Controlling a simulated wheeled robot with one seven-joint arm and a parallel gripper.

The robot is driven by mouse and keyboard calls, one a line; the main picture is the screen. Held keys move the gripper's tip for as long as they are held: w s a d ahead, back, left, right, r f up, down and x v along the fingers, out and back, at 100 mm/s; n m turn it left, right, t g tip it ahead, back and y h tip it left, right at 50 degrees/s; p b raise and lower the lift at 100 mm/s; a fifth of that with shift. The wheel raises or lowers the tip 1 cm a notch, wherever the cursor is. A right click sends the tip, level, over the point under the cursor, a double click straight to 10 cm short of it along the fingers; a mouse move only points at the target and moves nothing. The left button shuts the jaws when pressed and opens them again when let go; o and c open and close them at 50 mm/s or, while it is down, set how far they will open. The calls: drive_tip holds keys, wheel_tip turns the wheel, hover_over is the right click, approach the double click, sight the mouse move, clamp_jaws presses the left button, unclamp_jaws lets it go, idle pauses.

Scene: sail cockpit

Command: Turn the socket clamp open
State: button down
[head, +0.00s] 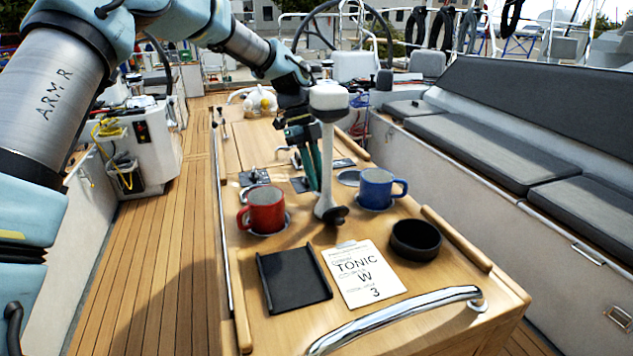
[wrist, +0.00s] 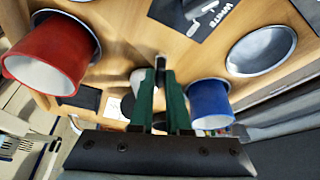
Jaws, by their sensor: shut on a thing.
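A white post (head: 328,160) with a rounded head stands on the wooden table between a red mug (head: 263,210) and a blue mug (head: 380,188). A black knob (head: 338,214) sits at its foot. My gripper (head: 315,186) points down behind and left of the post, its green fingers partly hidden by it. In the wrist view, my gripper (wrist: 160,80) has its fingertips closed on a small dark piece, the socket clamp's handle (wrist: 160,62), close to the table. The fingers hide much of the clamp, so its turn angle cannot be told.
A black tray (head: 292,279), a white card (head: 360,272) and a black round bowl (head: 416,240) lie nearer me. A chrome rail (head: 395,317) edges the table's front. Black plates with fittings (head: 255,178) lie behind the red mug. The left deck (head: 150,250) is clear.

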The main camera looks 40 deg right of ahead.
drive_tip(key=n+h+b, duration=0.1)
drive_tip(key=n+b, duration=0.1)
drive_tip(key=n, duration=0.1)
drive_tip(key=shift+a+f+n+h, duration=0.1)
drive_tip(key=shift+n+h, duration=0.2)
drive_tip(key=shift+n, duration=0.1)
drive_tip(key=n+t+h+b, duration=0.1)
drive_tip(key=n+b, duration=0.1)
drive_tip(key=n, duration=0.1)
drive_tip(key=shift+a+n, duration=0.1)
drive_tip(key=shift+n, duration=0.2)
drive_tip(key=n+t+b, duration=0.1)
drive_tip(key=n, duration=0.2)
drive_tip(key=n+t+h+b, duration=0.1)
drive_tip(key=n+b, duration=0.1)
drive_tip(key=n, duration=0.1)
drive_tip(key=shift+s, duration=0.15)
drive_tip(key=shift+n+h, duration=0.3)
drive_tip(key=shift+h, duration=0.1)
drive_tip(key=c, duration=0.9)
unclamp_jaws()
drive_tip(key=shift+a, duration=0.1)
drive_tip(key=b+v, duration=0.2)
drive_tip(key=v, duration=0.9)
